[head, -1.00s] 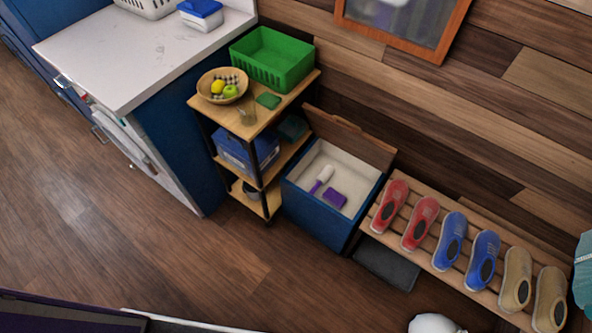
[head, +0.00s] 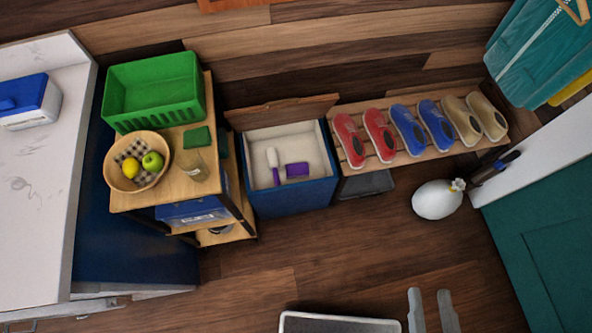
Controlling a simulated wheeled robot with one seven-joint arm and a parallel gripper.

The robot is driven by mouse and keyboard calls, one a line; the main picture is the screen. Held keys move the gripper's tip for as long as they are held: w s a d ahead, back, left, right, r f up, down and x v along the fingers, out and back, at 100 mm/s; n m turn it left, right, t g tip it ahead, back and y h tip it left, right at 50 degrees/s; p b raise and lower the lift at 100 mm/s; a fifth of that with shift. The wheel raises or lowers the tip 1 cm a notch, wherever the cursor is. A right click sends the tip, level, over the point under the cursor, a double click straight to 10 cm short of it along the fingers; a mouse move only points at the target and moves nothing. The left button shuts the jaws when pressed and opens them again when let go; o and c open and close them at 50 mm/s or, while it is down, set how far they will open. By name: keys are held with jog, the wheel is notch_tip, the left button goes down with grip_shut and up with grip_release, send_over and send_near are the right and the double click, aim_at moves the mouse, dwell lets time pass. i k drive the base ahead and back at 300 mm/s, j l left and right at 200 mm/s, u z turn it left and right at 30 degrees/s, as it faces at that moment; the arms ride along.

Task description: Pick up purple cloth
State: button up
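The purple cloth (head: 297,170) looks like a small folded block. It lies on the pale inside bottom of an open blue storage box (head: 290,200), to the right of a white roller with a purple handle (head: 273,160). The box's wooden lid (head: 283,112) is tilted up at the back. My gripper (head: 432,300) shows at the bottom edge as two grey fingers standing apart, with bare floor between them. It is empty and well in front and to the right of the box.
A shelf cart (head: 190,186) with a fruit bowl (head: 112,172) and green basket (head: 155,90) stands left of the box. A shoe rack (head: 400,157) stands right. A white rounded object (head: 437,200) stands on the floor.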

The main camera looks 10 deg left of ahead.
aim_at(301, 169)
jog(key=i, duration=1)
jog(key=i+u, duration=0.1)
jog(key=u, duration=0.35)
jog(key=i+u, duration=0.15)
jog(key=u, duration=0.35)
jog(key=i+u, duration=0.1)
jog(key=u, duration=0.35)
jog(key=j+u, duration=0.25)
jog(key=i+l, duration=0.05)
jog(key=l, duration=0.05)
